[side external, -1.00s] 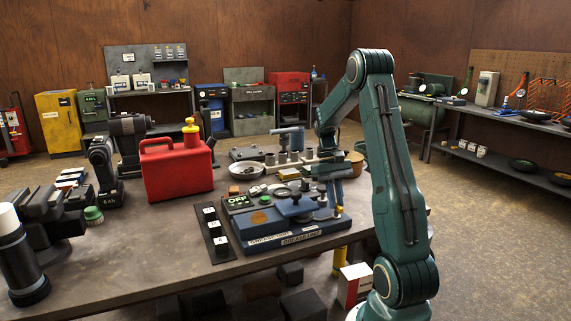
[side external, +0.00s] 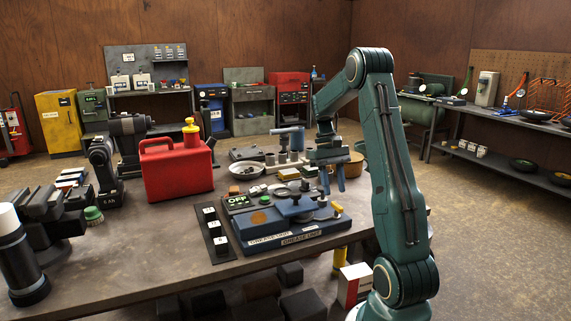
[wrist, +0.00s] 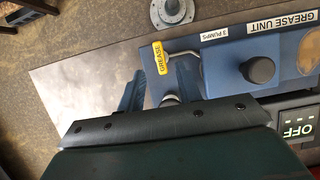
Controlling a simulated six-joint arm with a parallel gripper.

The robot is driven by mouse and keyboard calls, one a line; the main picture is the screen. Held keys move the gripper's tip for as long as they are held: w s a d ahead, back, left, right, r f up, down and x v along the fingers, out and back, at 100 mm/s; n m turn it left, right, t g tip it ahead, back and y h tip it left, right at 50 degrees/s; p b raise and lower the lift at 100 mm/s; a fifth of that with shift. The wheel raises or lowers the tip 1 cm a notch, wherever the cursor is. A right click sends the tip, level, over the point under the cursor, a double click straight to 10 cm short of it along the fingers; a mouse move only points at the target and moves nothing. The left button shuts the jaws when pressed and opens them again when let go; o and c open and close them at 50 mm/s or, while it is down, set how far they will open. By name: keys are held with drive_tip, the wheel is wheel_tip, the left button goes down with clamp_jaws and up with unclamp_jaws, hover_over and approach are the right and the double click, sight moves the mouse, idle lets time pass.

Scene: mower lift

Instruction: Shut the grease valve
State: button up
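The blue grease unit (side external: 285,222) lies on the workbench, with a dark round knob on its raised block. The grease valve handle (wrist: 182,55) is a thin metal lever with a yellow GREASE tag (wrist: 160,58) at its end. The tag also shows at the unit's right end in the side view (side external: 337,207). The valve's pivot is not clearly seen.
A red can (side external: 178,170) stands further left. Cups and a white bowl (side external: 247,170) are behind. The bench's front edge is close to the unit.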

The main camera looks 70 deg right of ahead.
sight(332, 203)
drive_tip(key=shift+v, duration=1.7)
drive_tip(key=shift+s+a+r, duration=0.15)
drive_tip(key=shift+a+r, duration=0.15)
drive_tip(key=shift+a, duration=0.05)
drive_tip(key=shift+s+a+r, duration=0.3)
drive_tip(key=shift+a+r, duration=0.15)
drive_tip(key=shift+a, duration=0.05)
drive_tip(key=shift+s+a+r, duration=0.15)
drive_tip(key=shift+a+r, duration=0.05)
drive_tip(key=shift+a, duration=0.05)
drive_tip(key=shift+s+a+r, duration=0.4)
drive_tip(key=shift+a+r, duration=0.15)
drive_tip(key=shift+a, duration=0.05)
drive_tip(key=shift+s+a+r, duration=0.35)
drive_tip(key=shift+a+r, duration=0.2)
drive_tip(key=shift+a, duration=0.1)
drive_tip(key=shift+s+a+r, duration=0.15)
drive_tip(key=shift+a+r, duration=0.05)
drive_tip(key=shift+a, duration=0.05)
drive_tip(key=shift+s+a+r, duration=0.45)
drive_tip(key=shift+a+r, duration=0.2)
drive_tip(key=shift+a, duration=0.05)
